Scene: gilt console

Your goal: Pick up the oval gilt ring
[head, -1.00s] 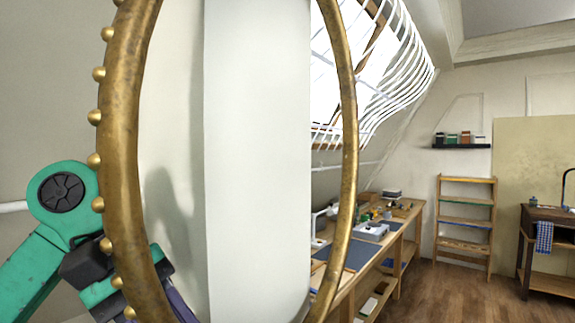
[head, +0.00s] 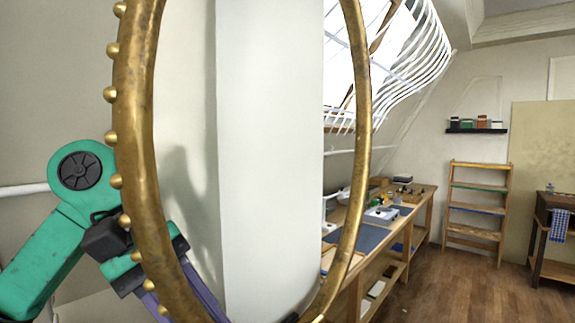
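The oval gilt ring (head: 146,170) stands upright very close in the head view. It is an aged gold band with round gold beads along its left outer edge. Its top runs out of the picture and its lowest part is cut off at the bottom edge. My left arm comes in from the left, green with black and purple parts, and passes behind the ring's left side. The end of that arm runs out at the bottom, and its fingers cannot be made out. A small dark piece shows at the ring's lower end, too cropped to identify. My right gripper is not seen.
A pale wall column (head: 268,150) shows through the ring. A long wooden workbench (head: 395,250) with tools stands behind on the right. A wooden ladder shelf (head: 476,212) and a dark side table (head: 552,240) stand farther back. The wooden floor (head: 470,290) is clear.

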